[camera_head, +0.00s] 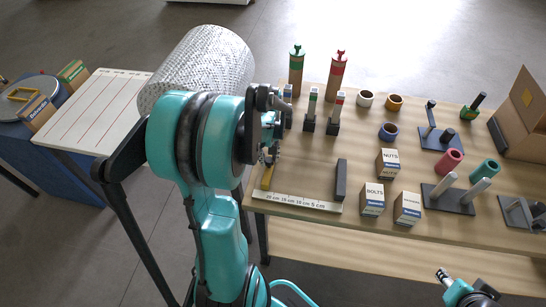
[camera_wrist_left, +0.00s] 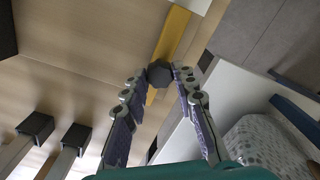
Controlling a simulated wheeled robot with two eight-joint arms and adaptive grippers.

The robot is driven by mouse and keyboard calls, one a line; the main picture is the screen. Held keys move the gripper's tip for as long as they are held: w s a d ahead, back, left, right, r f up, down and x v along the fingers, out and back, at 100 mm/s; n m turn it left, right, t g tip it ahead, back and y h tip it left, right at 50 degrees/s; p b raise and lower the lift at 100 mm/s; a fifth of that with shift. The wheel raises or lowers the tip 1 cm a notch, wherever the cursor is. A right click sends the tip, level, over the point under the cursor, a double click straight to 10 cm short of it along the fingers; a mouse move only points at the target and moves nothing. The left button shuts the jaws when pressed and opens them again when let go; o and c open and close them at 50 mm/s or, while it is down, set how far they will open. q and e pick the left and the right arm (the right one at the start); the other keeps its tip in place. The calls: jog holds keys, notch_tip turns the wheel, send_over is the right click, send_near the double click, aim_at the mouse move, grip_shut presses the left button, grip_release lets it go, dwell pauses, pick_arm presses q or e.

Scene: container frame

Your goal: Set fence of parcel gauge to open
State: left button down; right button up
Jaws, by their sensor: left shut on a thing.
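The parcel gauge has a pale scale strip (camera_head: 300,203) marked in cm along the table's front left edge. A dark upright block (camera_head: 341,180) stands at its right end. A yellow bar (camera_head: 268,176), which looks like the fence, lies near the left end. In the left wrist view the yellow bar (camera_wrist_left: 172,35) carries a dark knob (camera_wrist_left: 159,75). My left gripper (camera_head: 268,152) is over the bar, and its fingertips (camera_wrist_left: 160,78) are shut on the knob. My arm hides part of the bar in the head view. My right arm (camera_head: 462,288) shows at bottom right; its finger state is unclear.
Two dark stands (camera_head: 309,122) (camera_head: 333,124) stand behind the gauge. The table between the bar and the block is clear. A white-topped table (camera_head: 95,105) is at left.

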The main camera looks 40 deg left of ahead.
aim_at(267, 159)
pick_arm(q)
jog(key=c, duration=1.4)
grip_release()
jog(key=shift+s+a, duration=0.1)
jog(key=shift+a, duration=0.1)
jog(key=shift+c, duration=0.2)
jog(key=shift+o, duration=1.3)
jog(key=shift+a, duration=0.1)
jog(key=shift+r, duration=0.25)
notch_tip(267, 159, up, 12)
jog(key=shift+f, duration=0.25)
